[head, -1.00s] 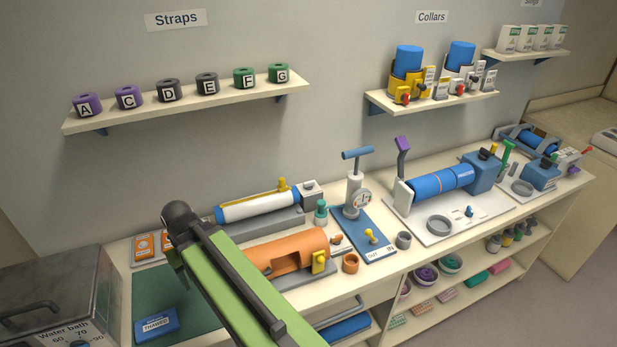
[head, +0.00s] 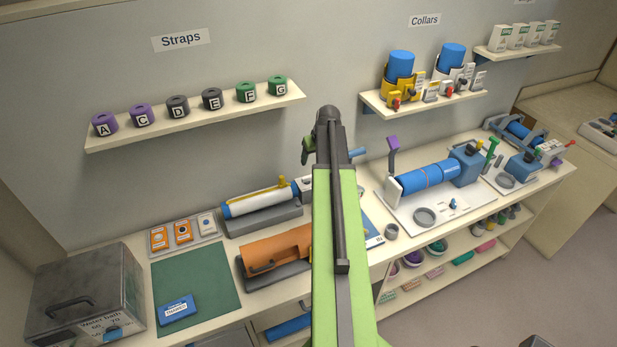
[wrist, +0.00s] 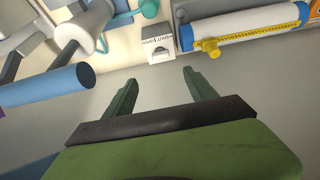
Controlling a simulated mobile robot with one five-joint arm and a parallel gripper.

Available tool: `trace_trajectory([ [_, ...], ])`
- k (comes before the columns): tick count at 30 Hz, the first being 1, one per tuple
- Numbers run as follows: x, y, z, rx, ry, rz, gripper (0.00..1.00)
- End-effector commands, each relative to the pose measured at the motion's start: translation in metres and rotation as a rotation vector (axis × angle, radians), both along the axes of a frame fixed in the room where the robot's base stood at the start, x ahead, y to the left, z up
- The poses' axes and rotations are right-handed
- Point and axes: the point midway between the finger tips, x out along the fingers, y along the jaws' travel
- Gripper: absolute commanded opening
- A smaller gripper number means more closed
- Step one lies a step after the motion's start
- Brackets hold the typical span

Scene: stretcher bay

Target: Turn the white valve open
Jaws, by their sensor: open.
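My gripper (head: 308,149) is raised in the middle of the head view, left of and apart from that shelf, mostly hidden by my green arm. In the wrist view my gripper (wrist: 160,91) has its two fingers spread with nothing between them.
The wrist view shows the pump's blue handle (wrist: 52,91) at left and a white tube with a yellow clip (wrist: 250,28) at right. The Straps shelf (head: 200,118) is left of my arm.

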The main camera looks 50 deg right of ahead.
Motion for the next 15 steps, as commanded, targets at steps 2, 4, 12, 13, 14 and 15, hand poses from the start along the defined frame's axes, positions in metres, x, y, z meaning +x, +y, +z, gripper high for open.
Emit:
trace_trajectory([
  [2, 0.006, -0.002, -0.020, 0.000, 0.000, 0.001, 0.65],
  [4, 0.011, -0.004, -0.034, 0.000, 0.000, 0.001, 0.65],
  [12, 0.032, -0.013, -0.091, 0.000, 0.001, 0.000, 0.65],
  [13, 0.034, -0.014, -0.097, 0.000, 0.001, 0.000, 0.65],
  [14, 0.037, -0.015, -0.103, 0.000, 0.001, 0.000, 0.65],
  [15, 0.040, -0.016, -0.111, 0.000, 0.001, 0.000, 0.65],
])
